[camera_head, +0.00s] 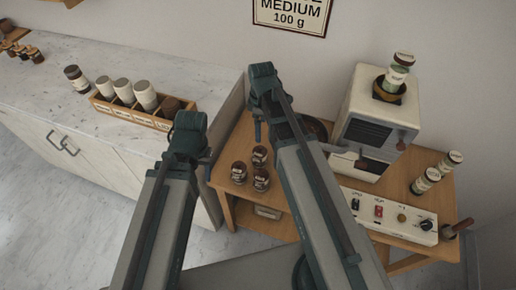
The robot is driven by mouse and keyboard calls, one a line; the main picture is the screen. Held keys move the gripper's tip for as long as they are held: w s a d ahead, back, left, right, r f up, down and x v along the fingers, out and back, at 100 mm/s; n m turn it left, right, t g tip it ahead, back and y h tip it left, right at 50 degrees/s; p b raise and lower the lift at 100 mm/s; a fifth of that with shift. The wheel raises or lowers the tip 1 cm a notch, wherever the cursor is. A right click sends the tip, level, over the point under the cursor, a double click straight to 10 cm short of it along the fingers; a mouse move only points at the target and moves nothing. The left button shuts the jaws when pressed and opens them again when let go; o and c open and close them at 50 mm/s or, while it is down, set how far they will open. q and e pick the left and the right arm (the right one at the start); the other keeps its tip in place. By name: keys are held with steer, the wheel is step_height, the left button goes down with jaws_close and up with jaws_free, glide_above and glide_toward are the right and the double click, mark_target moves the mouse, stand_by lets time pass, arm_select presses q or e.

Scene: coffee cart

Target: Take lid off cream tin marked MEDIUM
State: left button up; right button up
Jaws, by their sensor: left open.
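Several cream tins stand in view, and I cannot read which is marked MEDIUM. One cream tin with a dark lid (75,77) stands on the white counter left of a wooden rack. Two banded cream tins, one nearer (426,180) and one farther (450,161), stand on the wooden cart's right side. My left gripper (207,161) is open, small in view and apart from all tins. My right gripper (257,126) is mostly hidden by its arm; its jaws are unclear.
The wooden rack (158,123) on the marble-topped counter (195,77) holds pale cylinders and a brown one. Small dark jars (239,171) stand on the cart (222,179) between my arms. A white machine (388,117) and a switch panel (392,216) occupy its right. A wall sign reads MEDIUM 100 g.

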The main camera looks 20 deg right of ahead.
steer(key=b, duration=0.9)
glide_toward(261, 147)
steer(key=f, duration=0.5)
steer(key=shift+s+a+f, duration=0.1)
steer(key=shift+s, duration=0.2)
steer(key=shift+p, duration=0.3)
steer(key=f+b, duration=0.5)
steer(key=shift+w+f, duration=0.1)
steer(key=shift+w, duration=0.15)
steer(key=c, duration=1.3)
steer(key=shift+c, duration=0.2)
steer(key=shift+r, duration=0.2)
